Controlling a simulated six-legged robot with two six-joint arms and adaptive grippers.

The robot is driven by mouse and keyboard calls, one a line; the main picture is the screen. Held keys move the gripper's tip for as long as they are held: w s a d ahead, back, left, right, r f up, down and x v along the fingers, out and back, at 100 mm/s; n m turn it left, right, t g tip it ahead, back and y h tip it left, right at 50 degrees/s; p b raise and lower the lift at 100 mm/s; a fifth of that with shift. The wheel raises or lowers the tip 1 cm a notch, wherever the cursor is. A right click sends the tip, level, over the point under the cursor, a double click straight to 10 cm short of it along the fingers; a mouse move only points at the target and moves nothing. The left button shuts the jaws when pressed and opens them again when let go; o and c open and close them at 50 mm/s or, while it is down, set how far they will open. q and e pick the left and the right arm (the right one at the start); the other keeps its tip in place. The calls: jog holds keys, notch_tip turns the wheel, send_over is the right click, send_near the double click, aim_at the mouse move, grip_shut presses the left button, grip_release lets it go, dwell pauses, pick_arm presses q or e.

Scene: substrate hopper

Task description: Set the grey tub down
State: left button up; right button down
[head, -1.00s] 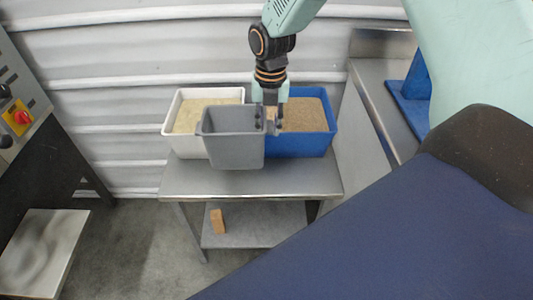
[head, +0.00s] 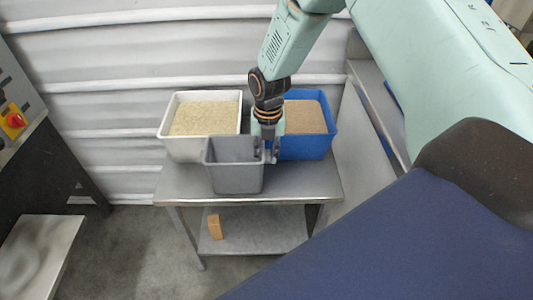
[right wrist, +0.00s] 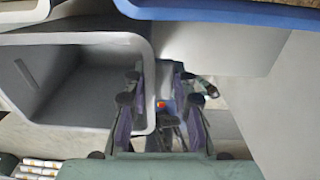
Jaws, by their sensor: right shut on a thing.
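The grey tub (head: 234,178) is upright and empty as far as I see, at the front of the steel table (head: 305,185). My right gripper (head: 270,153) is shut on the tub's right wall near the rim. In the right wrist view the tub (right wrist: 60,75) opens at the left, and its wall runs between the fingers of my gripper (right wrist: 160,110). The tub's base is close to the table top, but I cannot tell if it touches. My left gripper is out of view.
Behind the tub stand a white bin (head: 185,148) of pale grain and a blue bin (head: 312,145) of brown material. A small brown block (head: 215,227) is on the lower shelf (head: 260,232). Bare table top lies right of the tub.

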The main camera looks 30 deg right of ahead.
jog(key=shift+f, duration=0.15)
jog(key=c, duration=1.1)
grip_release()
jog(key=shift+r, duration=0.4)
notch_tip(320, 180, up, 12)
jog(key=p, duration=0.3)
jog(key=shift+d+f, duration=0.15)
jog(key=shift+f, duration=0.05)
